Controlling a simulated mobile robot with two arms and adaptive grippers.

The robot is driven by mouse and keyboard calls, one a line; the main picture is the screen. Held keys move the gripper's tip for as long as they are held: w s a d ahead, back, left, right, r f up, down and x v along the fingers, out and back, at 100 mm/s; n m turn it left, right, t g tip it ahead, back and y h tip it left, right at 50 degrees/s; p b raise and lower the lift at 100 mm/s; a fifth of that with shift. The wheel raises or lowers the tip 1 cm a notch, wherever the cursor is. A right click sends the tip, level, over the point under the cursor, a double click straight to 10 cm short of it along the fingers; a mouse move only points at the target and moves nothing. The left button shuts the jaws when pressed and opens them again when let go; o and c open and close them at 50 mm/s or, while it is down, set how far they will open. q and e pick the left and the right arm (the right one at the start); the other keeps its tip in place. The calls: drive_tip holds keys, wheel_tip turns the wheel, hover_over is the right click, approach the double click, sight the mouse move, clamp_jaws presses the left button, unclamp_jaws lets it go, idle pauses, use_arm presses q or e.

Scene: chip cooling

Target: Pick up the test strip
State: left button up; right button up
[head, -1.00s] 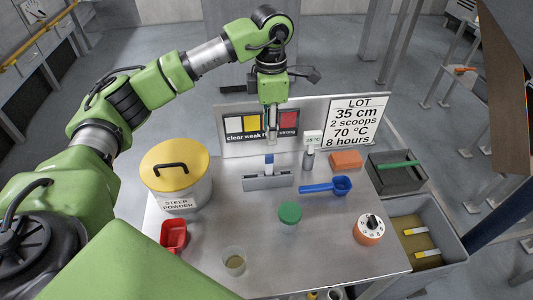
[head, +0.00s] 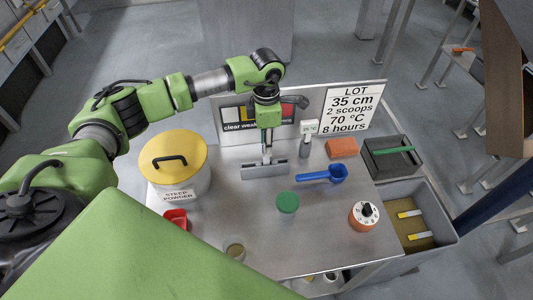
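The test strip stands in a grey metal holder (head: 264,170) on the steel table. It is now mostly hidden by my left gripper (head: 267,155). My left gripper points straight down, with its fingertips at the top of the holder's middle, where the strip is. The fingers are too small to tell whether they are apart or closed on the strip. The colour chart (head: 232,116) behind, with "weak" wording, is partly covered by my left gripper. My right gripper is not in view.
A yellow-lidded steep powder pot (head: 172,158) is left. A green-capped jar (head: 287,202), blue scoop (head: 325,175), small meter (head: 306,140), orange block (head: 341,148) and dial timer (head: 363,215) stand right. A red scoop (head: 175,221) and clear cup (head: 234,247) are nearer.

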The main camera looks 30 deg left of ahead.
sight(266, 160)
use_arm(q)
drive_tip(key=shift+f, duration=1.4)
clamp_jaws()
